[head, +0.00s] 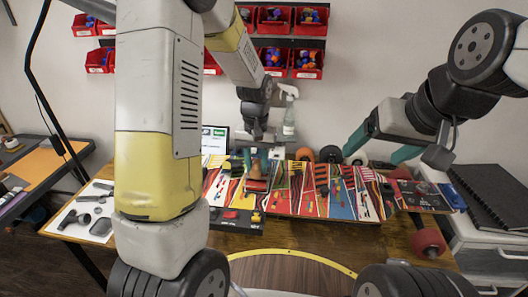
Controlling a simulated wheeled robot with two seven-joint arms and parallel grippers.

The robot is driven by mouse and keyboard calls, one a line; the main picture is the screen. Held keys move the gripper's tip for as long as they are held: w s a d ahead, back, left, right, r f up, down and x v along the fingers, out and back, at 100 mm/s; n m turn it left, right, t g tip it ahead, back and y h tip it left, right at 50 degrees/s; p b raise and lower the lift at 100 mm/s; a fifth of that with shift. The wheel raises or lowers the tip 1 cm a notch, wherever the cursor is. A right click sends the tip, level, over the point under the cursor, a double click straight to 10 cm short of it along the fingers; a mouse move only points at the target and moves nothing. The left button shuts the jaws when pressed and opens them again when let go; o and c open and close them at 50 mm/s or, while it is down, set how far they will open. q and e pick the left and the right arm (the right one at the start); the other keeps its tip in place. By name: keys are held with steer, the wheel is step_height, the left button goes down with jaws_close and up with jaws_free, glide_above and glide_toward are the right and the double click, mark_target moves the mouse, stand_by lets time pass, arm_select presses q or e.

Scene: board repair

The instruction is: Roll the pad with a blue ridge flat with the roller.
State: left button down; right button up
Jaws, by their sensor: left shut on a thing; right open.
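A blue ridge is too small to make out for certain. My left gripper (258,160) is over the left part of this row, pointing down. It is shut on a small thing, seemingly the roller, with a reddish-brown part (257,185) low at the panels. Whether that part touches a pad I cannot tell. My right gripper (390,142) is open and empty, raised above the right end of the row.
Red bins (306,64) hang on the back wall. A spray bottle (288,112) and several wheels (330,154) stand behind the panels. A red cylinder (427,243) is at the right front. A white tool sheet (90,212) lies left; black notebooks (490,195) lie right.

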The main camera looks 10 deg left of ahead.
arm_select(q)
steer(key=shift+w, duration=1.45)
steer(key=shift+w+f, duration=0.1)
steer(key=shift+w, duration=1.55)
step_height(320, 180, up, 7)
steer(key=shift+s, duration=0.1)
